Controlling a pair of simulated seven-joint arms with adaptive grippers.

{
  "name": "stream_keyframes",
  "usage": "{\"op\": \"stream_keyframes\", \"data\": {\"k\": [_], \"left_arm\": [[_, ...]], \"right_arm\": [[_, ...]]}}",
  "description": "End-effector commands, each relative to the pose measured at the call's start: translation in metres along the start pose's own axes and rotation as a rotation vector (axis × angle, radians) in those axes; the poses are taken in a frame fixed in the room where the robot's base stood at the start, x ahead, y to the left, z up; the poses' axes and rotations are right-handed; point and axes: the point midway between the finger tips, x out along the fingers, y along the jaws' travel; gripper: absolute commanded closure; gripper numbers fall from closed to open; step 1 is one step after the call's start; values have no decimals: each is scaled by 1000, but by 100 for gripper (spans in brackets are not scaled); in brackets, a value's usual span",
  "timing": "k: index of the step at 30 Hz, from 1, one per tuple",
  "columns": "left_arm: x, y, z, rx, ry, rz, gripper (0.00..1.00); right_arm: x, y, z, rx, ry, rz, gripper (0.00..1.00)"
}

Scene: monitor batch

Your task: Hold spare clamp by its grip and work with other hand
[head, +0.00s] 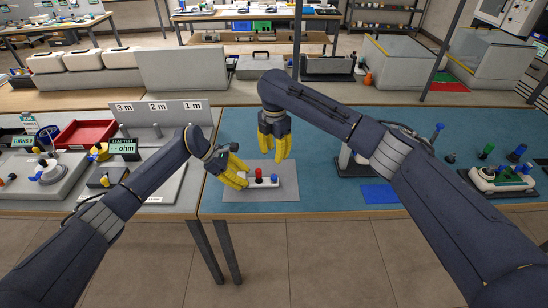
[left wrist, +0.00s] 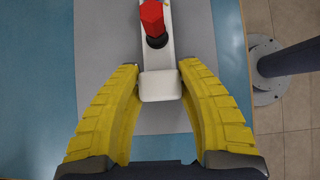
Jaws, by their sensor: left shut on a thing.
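In the left wrist view the yellow fingers (left wrist: 159,70) lie on both sides of the white end (left wrist: 160,88), below the red knob (left wrist: 152,17). I cannot tell whether the clamp touches the mat. My right gripper (head: 273,153) hangs above the mat behind the clamp, fingers pointing down, apart and empty.
At right stand a white fixture (head: 500,181) with coloured knobs and a blue pad (head: 380,194). The left bench holds a red tray (head: 85,133), an ohm sign (head: 123,147) and other fixtures. My right arm spans the bench's right half.

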Motion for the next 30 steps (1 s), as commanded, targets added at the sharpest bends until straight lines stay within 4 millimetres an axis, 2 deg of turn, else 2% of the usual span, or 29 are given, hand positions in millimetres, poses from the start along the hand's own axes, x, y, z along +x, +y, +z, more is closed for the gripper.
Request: {"op": "stream_keyframes", "data": {"k": [14, 15, 21, 30], "left_arm": [[0, 0, 0, 0, -1, 0, 100], [0, 0, 0, 0, -1, 0, 58], [0, 0, 0, 0, 0, 0, 37], [-3, 0, 0, 1, 0, 1, 37]], "right_arm": [[0, 0, 0, 0, 0, 0, 66], [0, 0, 0, 0, 0, 0, 66], [0, 0, 0, 0, 0, 0, 66], [0, 0, 0, 0, 0, 0, 66]]}}
